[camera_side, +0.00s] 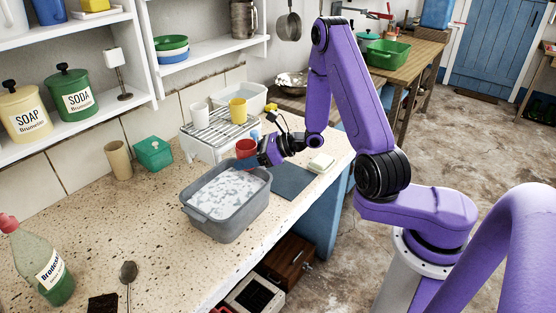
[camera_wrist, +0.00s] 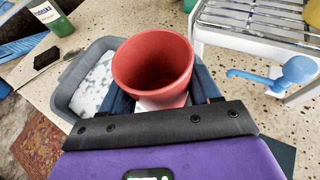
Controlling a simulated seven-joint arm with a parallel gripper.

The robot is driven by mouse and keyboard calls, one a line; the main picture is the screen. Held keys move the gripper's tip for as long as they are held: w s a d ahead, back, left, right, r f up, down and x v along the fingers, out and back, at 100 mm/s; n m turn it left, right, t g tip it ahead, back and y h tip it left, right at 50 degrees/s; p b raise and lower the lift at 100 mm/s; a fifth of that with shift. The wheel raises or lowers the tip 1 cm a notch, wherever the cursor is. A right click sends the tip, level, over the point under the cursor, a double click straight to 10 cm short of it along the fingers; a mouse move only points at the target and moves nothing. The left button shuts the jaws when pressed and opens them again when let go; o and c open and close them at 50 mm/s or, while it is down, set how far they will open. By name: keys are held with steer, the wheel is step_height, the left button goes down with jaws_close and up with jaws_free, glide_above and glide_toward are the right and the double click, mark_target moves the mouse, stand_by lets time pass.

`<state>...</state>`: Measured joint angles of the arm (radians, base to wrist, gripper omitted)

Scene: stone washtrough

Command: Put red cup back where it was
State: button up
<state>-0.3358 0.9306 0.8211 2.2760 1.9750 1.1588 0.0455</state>
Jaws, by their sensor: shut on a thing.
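The red cup (camera_side: 246,148) is upright between the fingers of my gripper (camera_side: 250,161), which is shut on it. In the wrist view the cup (camera_wrist: 153,72) shows its open mouth and an empty inside; dark blue fingers flank its lower part. In the side view the cup is at the back right corner of the grey basin of suds (camera_side: 226,228), in front of the white drying rack (camera_side: 213,128). I cannot tell how far the cup is above the counter.
A white cup (camera_side: 200,115) and a yellow cup (camera_side: 238,111) stand on the rack. A blue tap-like part (camera_wrist: 290,72) juts out beside it. A dark mat (camera_side: 293,181) lies right of the basin, with a pale block (camera_side: 321,163) beyond. A green box (camera_side: 153,153) stands behind left.

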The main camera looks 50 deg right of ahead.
steer(key=s+d+n+g+y, duration=0.1)
steer(key=s+d, duration=0.4)
steer(key=d, duration=0.6)
steer(key=s+d+n+g+y, duration=0.15)
steer(key=s+d, duration=0.35)
steer(key=d, duration=0.5)
steer(key=shift+t, duration=0.35)
steer(key=w+d+f, duration=0.2)
steer(key=w, duration=0.1)
steer(key=w+d+f, duration=0.2)
steer(key=w+f, duration=0.1)
steer(key=w, duration=0.1)
steer(key=w+d+f, duration=0.2)
steer(key=w+f, duration=0.1)
steer(key=w, duration=0.1)
steer(key=shift+d, duration=0.35)
steer(key=shift+w+d+f, duration=0.2)
steer(key=shift+w+f, duration=0.1)
steer(key=shift+f, duration=0.15)
steer(key=shift+w+f, duration=0.1)
steer(key=shift+f, duration=1.5)
